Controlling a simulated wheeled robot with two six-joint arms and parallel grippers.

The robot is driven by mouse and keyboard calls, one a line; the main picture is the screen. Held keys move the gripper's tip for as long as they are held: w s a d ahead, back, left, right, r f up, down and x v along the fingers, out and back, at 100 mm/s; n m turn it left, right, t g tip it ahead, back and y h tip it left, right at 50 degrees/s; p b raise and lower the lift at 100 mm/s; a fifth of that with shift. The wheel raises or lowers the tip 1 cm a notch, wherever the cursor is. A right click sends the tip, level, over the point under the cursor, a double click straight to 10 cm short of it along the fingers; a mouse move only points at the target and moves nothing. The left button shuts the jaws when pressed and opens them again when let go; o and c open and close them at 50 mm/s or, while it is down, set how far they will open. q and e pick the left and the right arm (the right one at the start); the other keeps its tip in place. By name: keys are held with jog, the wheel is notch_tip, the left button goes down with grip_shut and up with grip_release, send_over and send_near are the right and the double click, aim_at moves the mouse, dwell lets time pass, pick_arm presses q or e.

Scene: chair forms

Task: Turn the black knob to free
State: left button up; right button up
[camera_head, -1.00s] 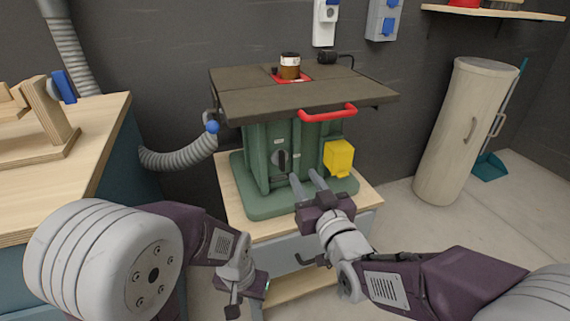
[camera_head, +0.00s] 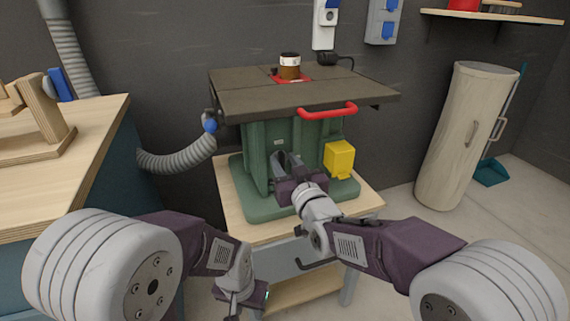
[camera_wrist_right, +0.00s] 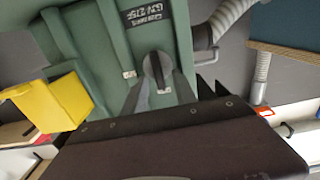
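The black knob (camera_wrist_right: 153,70) is on the front of a green machine (camera_head: 256,170). In the head view this gripper (camera_head: 285,160) is up against the machine's front and largely hides the knob. My left gripper (camera_head: 244,302) hangs low at the bottom edge, away from the machine; its fingers are too unclear to read.
A yellow box (camera_head: 339,158) sticks out right of the knob; it also shows in the right wrist view (camera_wrist_right: 60,102). A red handle (camera_head: 328,111) juts out above, under the dark tabletop (camera_head: 240,98). A grey hose (camera_head: 178,160) and wooden workbench (camera_head: 90,140) stand left.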

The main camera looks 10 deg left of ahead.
grip_shut()
jog(key=shift+m, duration=0.3)
jog(key=shift+w+d+f+m+b, duration=0.2)
jog(key=shift+m+b, duration=0.5)
jog(key=shift+m, duration=2.15)
jog(key=shift+w+d+f+m+b, duration=0.1)
jog(key=shift+d+f+m+b, duration=0.45)
jog(key=shift+m, duration=2.35)
jog(key=shift+w+a+f+m+b, duration=0.15)
jog(key=shift+m+b, duration=0.75)
jog(key=shift+m, duration=1.95)
jog(key=shift+r, duration=0.1)
grip_release()
jog(key=shift+s, duration=0.1)
